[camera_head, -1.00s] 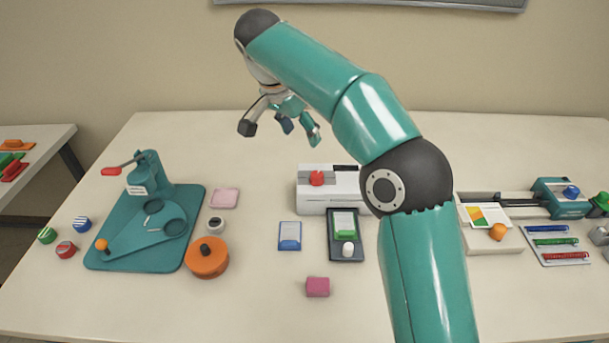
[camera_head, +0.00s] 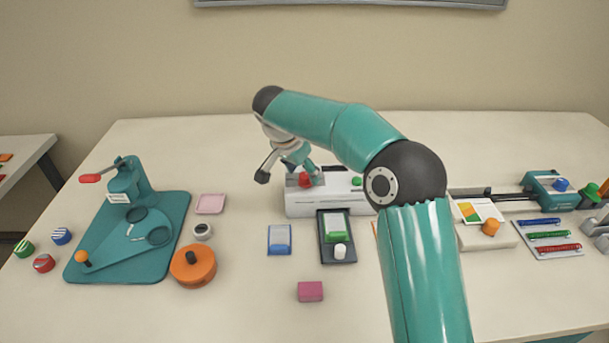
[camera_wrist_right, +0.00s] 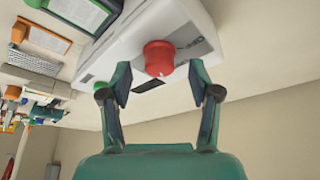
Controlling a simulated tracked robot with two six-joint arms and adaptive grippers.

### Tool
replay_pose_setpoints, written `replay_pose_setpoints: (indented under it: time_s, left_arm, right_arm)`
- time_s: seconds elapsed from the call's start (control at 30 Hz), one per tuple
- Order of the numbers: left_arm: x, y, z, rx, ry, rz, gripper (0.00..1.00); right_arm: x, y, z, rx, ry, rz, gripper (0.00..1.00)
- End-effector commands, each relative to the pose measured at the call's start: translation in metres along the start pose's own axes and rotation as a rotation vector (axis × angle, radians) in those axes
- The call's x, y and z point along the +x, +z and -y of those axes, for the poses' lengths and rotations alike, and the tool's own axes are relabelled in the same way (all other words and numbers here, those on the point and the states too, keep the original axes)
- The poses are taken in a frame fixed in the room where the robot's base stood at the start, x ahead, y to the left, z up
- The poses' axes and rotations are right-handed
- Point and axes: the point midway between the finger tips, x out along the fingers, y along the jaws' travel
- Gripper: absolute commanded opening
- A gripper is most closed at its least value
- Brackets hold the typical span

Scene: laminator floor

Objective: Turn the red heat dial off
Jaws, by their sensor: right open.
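The red heat dial (camera_head: 305,181) sits on the left part of the white laminator (camera_head: 330,208). My right gripper (camera_head: 290,171) is open and hangs down right at the dial. In the right wrist view, the red dial (camera_wrist_right: 159,55) shows a small pale mark and lies just ahead of my open right fingertips (camera_wrist_right: 159,76), roughly centred between them. No finger is clearly touching it. My left gripper is not in view.
A green knob (camera_head: 356,181) is on the laminator, right of the dial. A teal press (camera_head: 128,240) stands at left. The table front is mostly clear.

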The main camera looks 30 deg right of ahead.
Motion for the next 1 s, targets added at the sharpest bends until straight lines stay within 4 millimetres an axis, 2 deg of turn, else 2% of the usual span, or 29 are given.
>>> replay_pose_setpoints:
  time_s: [0.2,0.5,0.87,1.0]
  left_arm:
    - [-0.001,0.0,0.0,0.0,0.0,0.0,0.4]
    - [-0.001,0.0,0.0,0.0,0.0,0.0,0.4]
    - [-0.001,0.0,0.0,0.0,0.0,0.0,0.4]
    - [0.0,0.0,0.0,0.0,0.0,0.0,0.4]
  right_arm:
    - [0.017,0.0,0.0,0.0,-0.001,0.001,0.62]
    - [0.019,0.0,0.0,0.0,-0.001,0.001,0.62]
    - [0.019,0.0,0.0,0.001,-0.001,0.001,0.03]
    - [0.019,0.0,0.0,-0.003,-0.003,0.0,0.03]
